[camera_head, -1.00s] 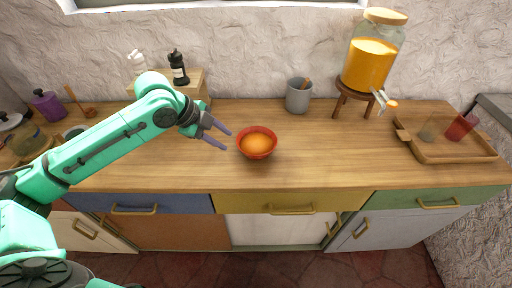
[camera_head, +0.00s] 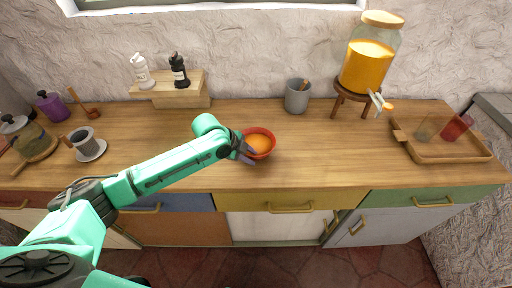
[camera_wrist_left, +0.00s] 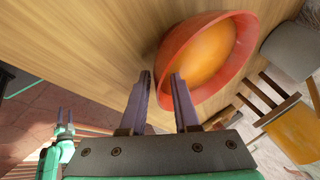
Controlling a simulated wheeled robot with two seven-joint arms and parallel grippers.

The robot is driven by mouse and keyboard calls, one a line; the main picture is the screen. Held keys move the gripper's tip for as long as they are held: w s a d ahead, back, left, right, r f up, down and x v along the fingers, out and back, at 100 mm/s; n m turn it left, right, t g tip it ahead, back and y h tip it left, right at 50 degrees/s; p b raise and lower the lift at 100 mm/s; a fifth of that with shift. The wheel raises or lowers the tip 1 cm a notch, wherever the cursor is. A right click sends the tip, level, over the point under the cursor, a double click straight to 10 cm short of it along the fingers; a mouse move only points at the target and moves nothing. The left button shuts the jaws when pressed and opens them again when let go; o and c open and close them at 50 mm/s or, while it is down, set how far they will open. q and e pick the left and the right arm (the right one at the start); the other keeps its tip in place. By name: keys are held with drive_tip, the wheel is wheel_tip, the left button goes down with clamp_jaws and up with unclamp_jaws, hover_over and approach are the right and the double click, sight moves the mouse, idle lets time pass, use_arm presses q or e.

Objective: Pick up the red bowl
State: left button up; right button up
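The red bowl (camera_head: 270,135), orange inside, stands upright on the wooden counter. It also fills the upper middle of the left wrist view (camera_wrist_left: 240,55). My left gripper (camera_head: 248,154) is at the bowl's near left side. In the left wrist view its two fingers (camera_wrist_left: 161,76) are apart with nothing held between them. One fingertip overlaps the bowl's rim and the other is outside it; I cannot tell whether they touch. My right gripper (camera_wrist_left: 66,112) shows small at the left edge of the left wrist view, its fingers seemingly apart, away from the counter top.
A grey cup (camera_head: 297,97) and a juice dispenser on a wooden stand (camera_head: 350,92) are behind and right of the bowl. A wooden tray (camera_head: 450,155) with glasses lies at the right. A cup on a saucer (camera_head: 92,154) is at the left. The counter in front of the bowl is clear.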

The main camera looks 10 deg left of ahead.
use_arm(q)
clamp_jaws()
drive_tip(key=shift+r, duration=0.15)
idle(1.0)
